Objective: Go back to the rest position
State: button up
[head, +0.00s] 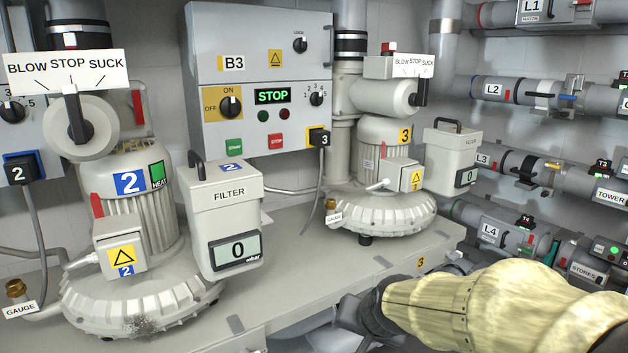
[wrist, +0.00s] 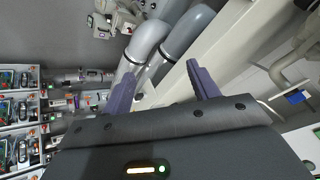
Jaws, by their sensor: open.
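My gripper (wrist: 160,92) shows in the wrist view with its two purple fingers spread wide apart. Nothing is between the fingers, only grey pipes and a pale beam farther off. In the head view my arm comes in at the lower right, in front of the bench edge. The gripper's fingertips cannot be made out in that view.
The bench (head: 330,282) carries blower 2 (head: 145,215) at left and blower 3 (head: 385,170) farther back. A filter box (head: 228,205) stands beside blower 2. Control box B3 (head: 262,110) is on the wall. Labelled pipes (head: 505,90) line the right wall.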

jog(key=s+d+f+n+g+h+b, duration=0.1)
jog(key=s+d+f+g, duration=0.1)
jog(key=s+f, duration=0.3)
jog(key=s+d+f+n+g+b, duration=0.1)
jog(key=s+d+f+n+g, duration=0.1)
jog(key=s+d+f, duration=0.3)
notch_tip(320, 180, down, 4)
jog(key=shift+s+h, duration=0.4)
jog(key=shift+s, duration=0.1)
jog(key=shift+d, duration=0.1)
